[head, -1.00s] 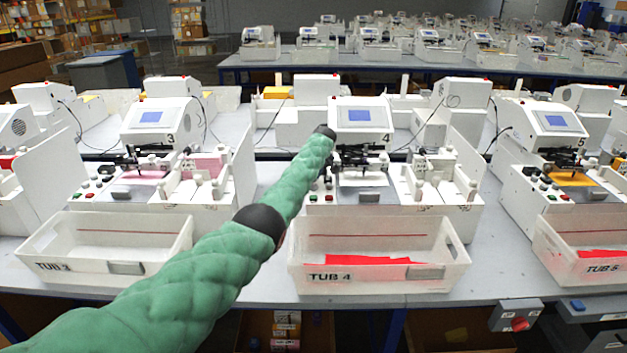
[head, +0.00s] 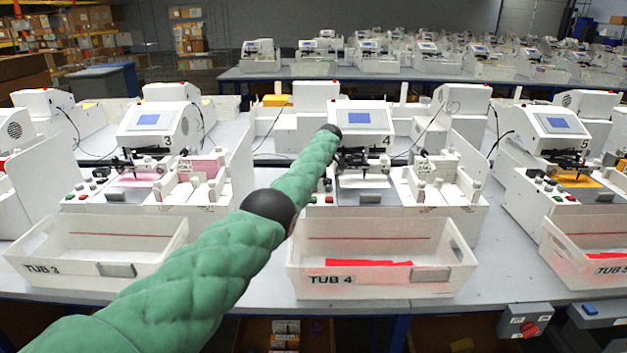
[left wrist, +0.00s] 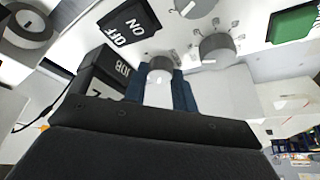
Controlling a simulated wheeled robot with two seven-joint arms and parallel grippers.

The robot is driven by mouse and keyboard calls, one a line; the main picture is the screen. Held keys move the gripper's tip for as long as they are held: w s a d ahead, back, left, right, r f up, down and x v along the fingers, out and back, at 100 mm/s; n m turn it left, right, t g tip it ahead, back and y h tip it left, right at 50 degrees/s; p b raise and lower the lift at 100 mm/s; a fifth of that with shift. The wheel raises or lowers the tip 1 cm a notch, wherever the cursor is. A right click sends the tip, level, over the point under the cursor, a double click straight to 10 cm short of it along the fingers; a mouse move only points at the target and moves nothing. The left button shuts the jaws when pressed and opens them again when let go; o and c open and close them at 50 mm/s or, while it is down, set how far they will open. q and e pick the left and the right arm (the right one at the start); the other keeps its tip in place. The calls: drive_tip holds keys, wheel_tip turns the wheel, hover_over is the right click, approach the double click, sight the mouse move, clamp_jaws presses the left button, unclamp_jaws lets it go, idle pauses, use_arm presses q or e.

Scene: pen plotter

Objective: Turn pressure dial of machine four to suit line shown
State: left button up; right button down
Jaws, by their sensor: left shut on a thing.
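Machine four (head: 372,117) is a white unit marked 4 with a small blue screen (head: 357,118). My left arm in its green sleeve reaches to its left side in the head view, and the left gripper is hidden there. In the left wrist view my left gripper (left wrist: 161,92) has its blue fingertips shut on a grey round dial (left wrist: 160,67) on a white panel. A second grey dial (left wrist: 215,49) stands to its right, with small marks around it. The held dial's pointer and label cannot be read. My right gripper is not in view.
In the left wrist view, a black ON/OFF switch (left wrist: 130,24) and a black box marked JOB (left wrist: 104,72) are close to the fingers. Tub 4 (head: 330,279) stands in front of machine four, with a dark red line on its back wall and red material inside.

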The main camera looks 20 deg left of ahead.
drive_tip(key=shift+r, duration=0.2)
use_arm(q)
drive_tip(key=o, duration=0.7)
drive_tip(key=shift+d+r, duration=0.1)
